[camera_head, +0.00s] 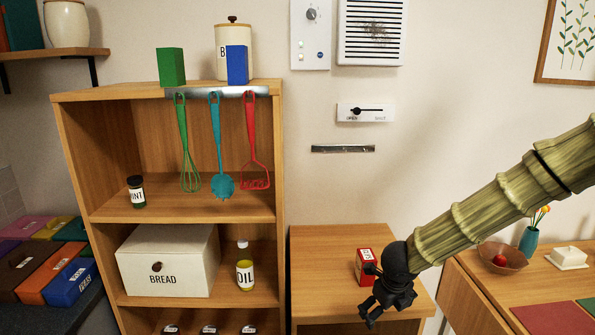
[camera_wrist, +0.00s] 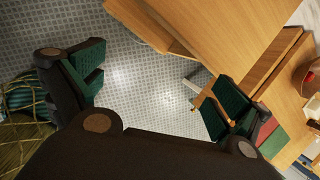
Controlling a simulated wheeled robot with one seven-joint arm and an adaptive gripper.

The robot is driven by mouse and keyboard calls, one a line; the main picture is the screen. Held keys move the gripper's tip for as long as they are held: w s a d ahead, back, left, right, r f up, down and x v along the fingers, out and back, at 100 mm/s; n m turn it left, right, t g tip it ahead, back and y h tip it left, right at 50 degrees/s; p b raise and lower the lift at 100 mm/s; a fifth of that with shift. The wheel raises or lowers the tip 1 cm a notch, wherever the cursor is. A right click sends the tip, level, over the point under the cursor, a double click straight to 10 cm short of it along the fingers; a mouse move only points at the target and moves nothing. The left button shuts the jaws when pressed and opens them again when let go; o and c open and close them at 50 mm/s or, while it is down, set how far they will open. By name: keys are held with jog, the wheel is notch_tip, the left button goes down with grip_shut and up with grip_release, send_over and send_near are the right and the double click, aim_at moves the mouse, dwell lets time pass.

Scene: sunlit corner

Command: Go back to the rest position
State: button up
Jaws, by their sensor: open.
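My gripper (camera_head: 378,308) hangs at the end of my arm in the head view, in front of a low wooden cabinet (camera_head: 330,243). A red box (camera_head: 365,265) stands on that cabinet, just behind and left of the gripper. In the wrist view my gripper (camera_wrist: 150,88) is open, its two dark green fingers wide apart. Nothing is between them; the patterned floor (camera_wrist: 140,60) shows through the gap.
A wooden shelf unit (camera_head: 282,200) stands left, with hanging utensils, a bread box (camera_head: 168,262) and an oil jar (camera_head: 245,275). At right a wooden table (camera_head: 480,285) holds a bowl (camera_head: 502,258), a vase (camera_head: 529,240) and a butter dish (camera_head: 568,257).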

jog(key=s+d+f+n+g+h+b, duration=0.1)
jog(key=s+f+n, duration=0.65)
jog(key=f, duration=0.35)
jog(key=s+d+f+n+h, duration=0.1)
jog(key=s+f+n, duration=0.65)
jog(key=f, duration=0.25)
jog(key=s+f+n+g+y, duration=0.1)
jog(key=s+f+n, duration=0.2)
jog(key=s+n, duration=0.2)
jog(key=s+a+f+n+b, duration=0.1)
jog(key=s+f+n, duration=0.3)
jog(key=s, duration=0.7)
jog(key=s+a+f+n+g+y, duration=0.1)
jog(key=s+f+n, duration=0.3)
jog(key=s+n, duration=0.2)
jog(key=s, duration=0.2)
jog(key=shift+s+a+g+y+b, duration=0.2)
jog(key=shift+s+g+y+b, duration=0.1)
jog(key=shift+s, duration=0.05)
jog(key=shift+f, duration=0.1)
